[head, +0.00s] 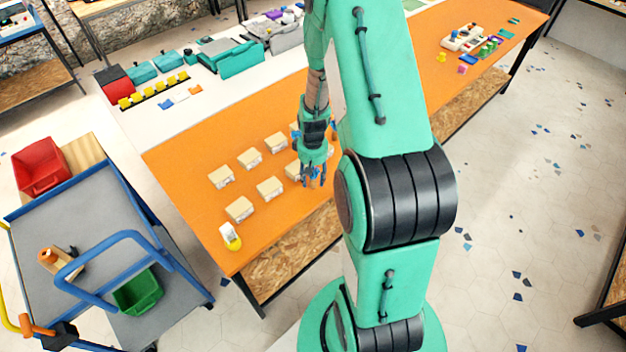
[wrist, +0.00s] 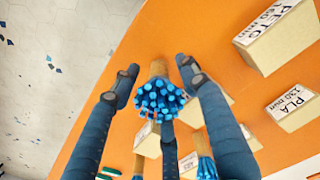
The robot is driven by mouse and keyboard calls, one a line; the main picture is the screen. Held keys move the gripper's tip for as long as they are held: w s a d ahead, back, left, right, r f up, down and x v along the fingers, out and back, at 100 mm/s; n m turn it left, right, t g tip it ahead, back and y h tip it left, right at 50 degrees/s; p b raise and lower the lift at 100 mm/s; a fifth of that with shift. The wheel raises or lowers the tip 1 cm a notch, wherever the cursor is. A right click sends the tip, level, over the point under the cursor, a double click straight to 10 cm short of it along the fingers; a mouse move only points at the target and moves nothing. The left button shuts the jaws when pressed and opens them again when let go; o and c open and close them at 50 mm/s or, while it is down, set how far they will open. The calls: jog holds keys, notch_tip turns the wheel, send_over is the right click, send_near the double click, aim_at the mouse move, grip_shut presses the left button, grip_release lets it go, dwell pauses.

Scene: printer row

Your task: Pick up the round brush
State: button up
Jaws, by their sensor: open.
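In the wrist view a round brush (wrist: 158,100) with a cluster of blue bristles and a tan handle shows end-on between the fingers of my gripper (wrist: 157,80). The gripper is open, with a finger on each side of the brush and a third finger below it in the picture. I cannot tell whether any finger touches it. A second blue-bristled brush (wrist: 206,167) shows partly at the lower edge. In the head view my gripper (head: 313,180) is low over the front edge of the orange table (head: 185,165); the brush is hard to make out there.
Several cream labelled blocks (head: 249,157) stand in rows left of my gripper. A white and yellow roll-like item (head: 231,236) is at the table's near corner. A blue-railed cart (head: 75,215) with a red bin (head: 40,167) and a green bin (head: 138,292) stands left.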

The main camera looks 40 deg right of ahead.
jog(key=shift+f, duration=0.9)
jog(key=c, duration=1.1)
